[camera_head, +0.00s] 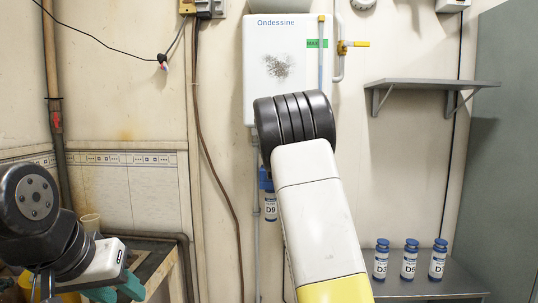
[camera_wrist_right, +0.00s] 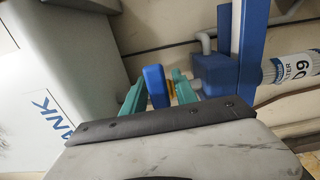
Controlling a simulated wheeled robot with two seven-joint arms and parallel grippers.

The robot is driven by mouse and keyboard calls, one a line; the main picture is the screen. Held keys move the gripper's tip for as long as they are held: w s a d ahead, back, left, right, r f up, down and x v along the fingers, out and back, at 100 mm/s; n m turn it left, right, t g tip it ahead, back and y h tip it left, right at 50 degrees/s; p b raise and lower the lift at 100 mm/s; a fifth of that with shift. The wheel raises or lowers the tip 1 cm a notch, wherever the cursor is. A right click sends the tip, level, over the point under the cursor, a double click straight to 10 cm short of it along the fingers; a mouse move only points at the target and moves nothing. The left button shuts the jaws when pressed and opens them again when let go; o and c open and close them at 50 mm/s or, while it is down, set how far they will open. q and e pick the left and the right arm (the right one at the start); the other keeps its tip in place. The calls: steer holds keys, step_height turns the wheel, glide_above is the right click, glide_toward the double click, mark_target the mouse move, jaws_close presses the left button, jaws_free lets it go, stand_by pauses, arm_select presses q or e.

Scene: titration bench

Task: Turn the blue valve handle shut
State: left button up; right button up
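The blue valve handle (camera_wrist_right: 155,87) shows in the right wrist view, with a small brass-yellow part just behind it. My right gripper (camera_wrist_right: 158,93) has its two teal fingers apart, one on each side of the handle. The handle looks close to the left finger; I cannot tell whether they touch. A gap shows on the right side. In the head view my right arm hides the handle and the right gripper. My left gripper (camera_head: 117,289) is low at the left in the head view, with its teal fingers apart and nothing seen between them.
A white wall tank (camera_head: 285,45) hangs behind my right arm. A yellow-handled valve (camera_head: 355,44) is right of it. Several labelled bottles (camera_head: 409,260) stand on the right bench. A grey shelf (camera_head: 430,84) is empty.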

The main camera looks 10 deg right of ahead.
stand_by(0.3)
steer(key=v, duration=0.7)
steer(key=shift+s+a, duration=0.15)
steer(key=shift+s, duration=0.25)
steer(key=s+a+f+m+g+y, duration=0.2)
steer(key=s+a+f+m+g, duration=0.1)
steer(key=s, duration=1.1)
steer(key=s+a+f+m+g+y, duration=0.2)
steer(key=s+a+f+m+g, duration=0.2)
steer(key=s, duration=1)
steer(key=s+a+f+m+g+y, duration=0.3)
steer(key=s+f+m, duration=0.3)
steer(key=s, duration=0.8)
steer(key=shift+s+a+f+m+g, duration=0.1)
steer(key=shift+s+a+m+g, duration=0.3)
steer(key=shift+m+g, duration=0.25)
